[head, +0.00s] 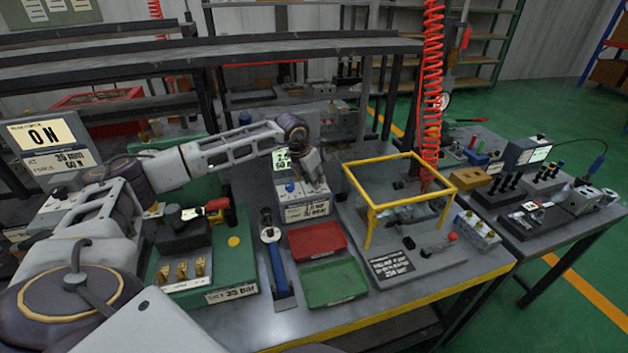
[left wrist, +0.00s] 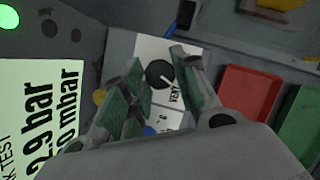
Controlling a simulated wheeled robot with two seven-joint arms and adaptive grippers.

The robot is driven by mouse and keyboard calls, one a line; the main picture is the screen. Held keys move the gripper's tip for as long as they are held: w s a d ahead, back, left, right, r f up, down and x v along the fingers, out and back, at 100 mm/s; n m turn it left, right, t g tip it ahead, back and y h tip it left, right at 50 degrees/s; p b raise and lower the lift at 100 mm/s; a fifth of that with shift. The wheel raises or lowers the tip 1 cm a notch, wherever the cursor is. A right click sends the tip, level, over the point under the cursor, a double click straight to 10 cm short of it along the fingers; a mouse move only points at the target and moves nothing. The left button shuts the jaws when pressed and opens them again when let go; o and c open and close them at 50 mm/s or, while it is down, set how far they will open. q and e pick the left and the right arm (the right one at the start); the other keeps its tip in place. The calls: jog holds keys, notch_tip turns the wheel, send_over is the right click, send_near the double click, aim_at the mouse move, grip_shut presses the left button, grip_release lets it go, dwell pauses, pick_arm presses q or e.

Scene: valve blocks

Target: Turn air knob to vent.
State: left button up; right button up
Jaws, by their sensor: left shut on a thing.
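The air knob (left wrist: 158,73) is a round black dial with a white pointer line, on a pale panel in the left wrist view. The pointer slants down and right, toward the side with the printed VENT label (left wrist: 175,93). My left gripper (left wrist: 158,78) has its green-padded fingers on either side of the knob, shut on it; the exact contact is hard to see. In the head view my left gripper (head: 315,172) is over the right side of the grey test unit (head: 292,212) and hides the knob. My right gripper is not in view.
The unit's lit display (left wrist: 40,120) reads about 2.9 bar. A red tray (head: 318,241) and a green tray (head: 334,283) lie in front of the unit. A yellow frame (head: 372,215) stands to the right, with a red coiled hose (head: 432,90) hanging behind it.

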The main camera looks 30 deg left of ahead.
pick_arm(q)
jog(key=shift+m, duration=0.3)
jog(key=shift+w+a+m+h, duration=0.15)
jog(key=shift+m+h, duration=0.45)
jog(key=shift+m, duration=0.5)
jog(key=shift+m+g+h, duration=0.3)
jog(key=shift+m, duration=0.5)
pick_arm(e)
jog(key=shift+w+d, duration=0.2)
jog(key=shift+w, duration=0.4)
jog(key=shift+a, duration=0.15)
pick_arm(q)
jog(key=o, duration=1)
